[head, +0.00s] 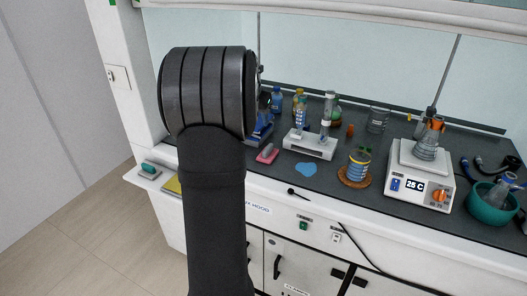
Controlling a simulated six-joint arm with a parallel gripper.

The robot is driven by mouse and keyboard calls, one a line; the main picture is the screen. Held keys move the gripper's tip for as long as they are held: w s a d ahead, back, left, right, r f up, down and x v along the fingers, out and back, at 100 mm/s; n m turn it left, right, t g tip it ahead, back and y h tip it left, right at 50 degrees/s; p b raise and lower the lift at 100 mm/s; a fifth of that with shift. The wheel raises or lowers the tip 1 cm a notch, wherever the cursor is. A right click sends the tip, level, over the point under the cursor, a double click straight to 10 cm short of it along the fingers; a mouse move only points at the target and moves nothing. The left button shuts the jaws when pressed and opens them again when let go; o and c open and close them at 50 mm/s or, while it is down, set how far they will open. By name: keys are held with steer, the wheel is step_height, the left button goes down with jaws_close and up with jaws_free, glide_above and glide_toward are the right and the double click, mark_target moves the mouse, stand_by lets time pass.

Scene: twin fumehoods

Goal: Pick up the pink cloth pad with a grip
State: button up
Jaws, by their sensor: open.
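The pink cloth pad (267,154) lies on the dark worktop of the fume hood, near its front edge, just right of my arm. It looks small and slightly tilted in outline, with nothing seen on top of it. My dark arm rises up the left middle of the view and covers part of the bench. My gripper is not clearly seen; it is hidden behind the thick arm joint, so its place relative to the pad cannot be told.
A blue spill-shaped patch (305,169) lies right of the pad. Behind stand a white rack (309,145) and bottles. Further right are a beaker on a cork ring (353,181), a hotplate (416,185) and a green bowl (487,209). A teal block (150,168) sits at left.

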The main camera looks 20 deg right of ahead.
steer(key=w+f, duration=0.1)
glide_above(267, 148)
steer(key=s+a, duration=0.1)
steer(key=a, duration=0.1)
step_height(267, 148, down, 11)
steer(key=shift+r, duration=0.15)
steer(key=shift+s+d+x, duration=0.15)
steer(key=shift+x, duration=1.2)
steer(key=shift+s+d+x, duration=0.1)
steer(key=shift+s+x, duration=0.1)
steer(key=shift+x, duration=1.15)
jaws_close()
